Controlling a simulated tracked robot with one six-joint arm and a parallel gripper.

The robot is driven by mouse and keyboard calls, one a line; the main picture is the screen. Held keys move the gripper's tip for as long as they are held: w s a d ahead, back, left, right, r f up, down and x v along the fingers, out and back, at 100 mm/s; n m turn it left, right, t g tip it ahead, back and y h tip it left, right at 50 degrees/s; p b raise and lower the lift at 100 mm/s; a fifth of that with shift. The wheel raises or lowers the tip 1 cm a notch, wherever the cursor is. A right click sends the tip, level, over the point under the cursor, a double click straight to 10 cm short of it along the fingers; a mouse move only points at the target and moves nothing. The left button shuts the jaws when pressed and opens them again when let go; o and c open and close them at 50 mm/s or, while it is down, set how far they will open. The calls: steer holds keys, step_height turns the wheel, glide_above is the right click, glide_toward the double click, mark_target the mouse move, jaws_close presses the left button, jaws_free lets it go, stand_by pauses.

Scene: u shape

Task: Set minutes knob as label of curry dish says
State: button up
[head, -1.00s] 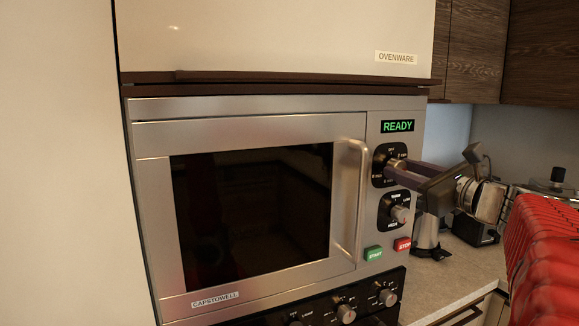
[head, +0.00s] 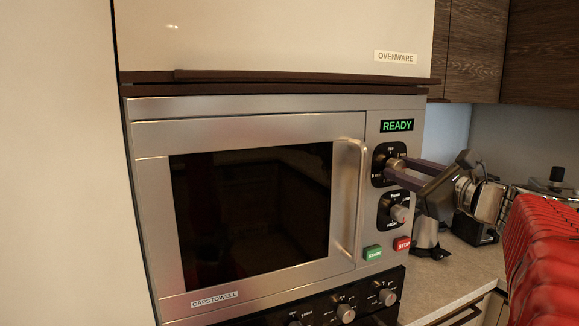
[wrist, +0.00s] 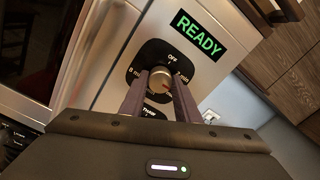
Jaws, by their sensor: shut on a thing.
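The minutes knob (head: 396,165) is the upper metal knob on the microwave's control panel, on a black dial plate below the READY display. In the wrist view the knob (wrist: 160,80) sits between my two fingers, with OFF printed above it.
A lower power knob (head: 399,213), a green START button (head: 374,253) and a red STOP button (head: 402,244) sit below. The microwave door (head: 250,210) is shut, with its handle (head: 350,200) left of the knobs. Counter items stand at right behind my arm.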

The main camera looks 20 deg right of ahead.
steer(key=o, duration=1)
steer(key=shift+o, duration=0.2)
steer(key=s, duration=1.3)
steer(key=shift+s, duration=0.4)
steer(key=shift+f, duration=0.15)
